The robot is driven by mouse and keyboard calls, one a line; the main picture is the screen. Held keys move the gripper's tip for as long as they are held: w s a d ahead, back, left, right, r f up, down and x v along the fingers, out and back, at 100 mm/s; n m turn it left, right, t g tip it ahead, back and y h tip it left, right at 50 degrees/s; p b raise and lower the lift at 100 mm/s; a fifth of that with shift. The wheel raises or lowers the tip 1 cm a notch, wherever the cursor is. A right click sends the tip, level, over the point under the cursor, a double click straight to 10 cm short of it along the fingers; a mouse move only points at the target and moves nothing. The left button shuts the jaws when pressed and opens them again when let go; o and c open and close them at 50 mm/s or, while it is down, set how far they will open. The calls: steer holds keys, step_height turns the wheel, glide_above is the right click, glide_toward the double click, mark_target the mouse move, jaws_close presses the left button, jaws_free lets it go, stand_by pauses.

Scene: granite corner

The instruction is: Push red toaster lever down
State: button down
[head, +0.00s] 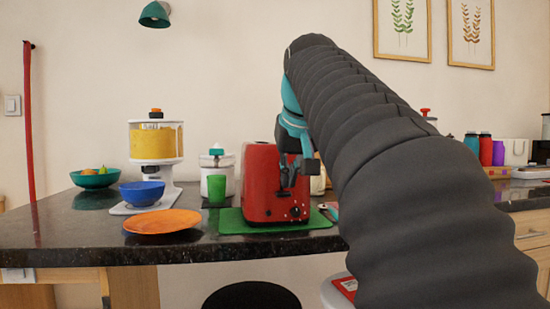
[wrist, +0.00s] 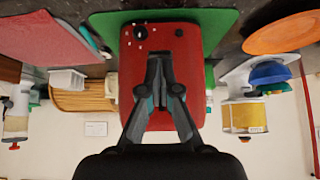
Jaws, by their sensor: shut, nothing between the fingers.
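The red toaster (head: 258,178) stands upright on a green mat (head: 232,222) near the counter's front edge. A dark dial (head: 294,212) shows low on its front. My gripper (head: 288,184) points down in front of the toaster's face, its fingers closed with nothing between them. In the wrist view, which is upside down, the fingertips (wrist: 160,56) lie over the middle of the toaster's front (wrist: 192,50). I cannot make out the lever; the fingers may hide it. Whether the fingers touch the toaster I cannot tell.
An orange plate (head: 165,221), a blue bowl (head: 142,193), a green cup (head: 216,190) and a yellow-filled dispenser (head: 156,142) stand left of the toaster. A white canister (head: 217,160) is behind the cup. A black stool (head: 252,297) is below the counter edge.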

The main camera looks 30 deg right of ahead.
steer(key=v, duration=1.2)
stand_by(0.6)
steer(key=s+a+f+n, duration=0.1)
steer(key=s+a+f, duration=0.2)
steer(key=f, duration=1.2)
steer(key=s+a+f+n+g+y, duration=0.1)
steer(key=s+a+f, duration=0.3)
steer(key=f, duration=1.1)
steer(key=s+a+f+n+y, duration=0.1)
steer(key=s+a+f, duration=0.2)
steer(key=f, duration=1.3)
steer(key=shift+a+g, duration=0.3)
steer(key=shift+a, duration=0.4)
